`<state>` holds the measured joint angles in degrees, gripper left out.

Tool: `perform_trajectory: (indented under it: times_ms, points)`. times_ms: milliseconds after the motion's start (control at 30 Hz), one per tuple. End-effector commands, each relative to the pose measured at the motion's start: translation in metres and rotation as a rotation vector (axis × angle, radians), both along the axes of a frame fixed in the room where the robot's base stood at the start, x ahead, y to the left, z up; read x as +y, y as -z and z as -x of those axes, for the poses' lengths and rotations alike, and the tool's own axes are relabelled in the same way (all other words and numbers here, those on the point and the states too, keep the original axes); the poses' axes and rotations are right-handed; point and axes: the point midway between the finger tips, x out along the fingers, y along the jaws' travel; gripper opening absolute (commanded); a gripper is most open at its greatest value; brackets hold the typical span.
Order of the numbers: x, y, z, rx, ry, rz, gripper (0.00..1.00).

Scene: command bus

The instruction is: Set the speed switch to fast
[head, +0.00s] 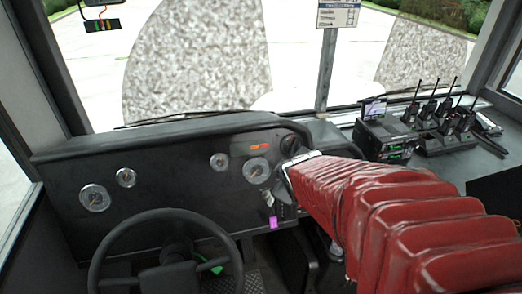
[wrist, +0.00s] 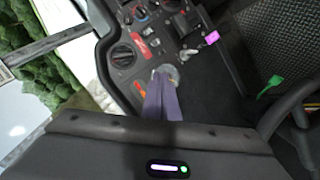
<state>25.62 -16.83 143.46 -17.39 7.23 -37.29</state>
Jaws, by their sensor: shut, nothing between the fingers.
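My gripper (wrist: 166,76) is shut with nothing between its purple fingers. In the wrist view its tips overlap a round gauge on the dash panel; I cannot tell whether they touch it. A black rotary knob (wrist: 122,57) with a pale pointer line sits on the panel to the upper left of the tips, apart from them. It also shows in the head view (head: 289,144). Smaller knobs and switches (wrist: 141,14) lie along the panel's top in the wrist view. I cannot read which control is the speed switch. In the head view my red-sleeved arm hides the panel's right part.
A key with a pink tag (wrist: 212,38) hangs from the panel near the fingers. A green tag (wrist: 275,84) lies beyond it. The steering wheel (head: 160,222) is at lower left. Radios (head: 432,118) stand on the right shelf. The windshield is behind the dash.

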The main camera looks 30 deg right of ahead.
Motion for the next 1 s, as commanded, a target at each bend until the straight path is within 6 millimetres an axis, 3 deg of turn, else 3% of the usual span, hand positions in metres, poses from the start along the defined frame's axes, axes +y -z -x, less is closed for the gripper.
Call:
perform_trajectory:
  times_ms: [100, 500, 767, 1000]
  points:
    - [-0.035, 0.018, -0.006, 0.011, -0.052, 0.095, 0.00]
    - [-0.104, 0.078, -0.011, 0.006, -0.353, 0.369, 0.00]
    - [-0.124, 0.112, 0.003, -0.047, -0.514, 0.502, 0.00]
    - [-0.126, 0.120, 0.009, -0.083, -0.568, 0.552, 0.00]
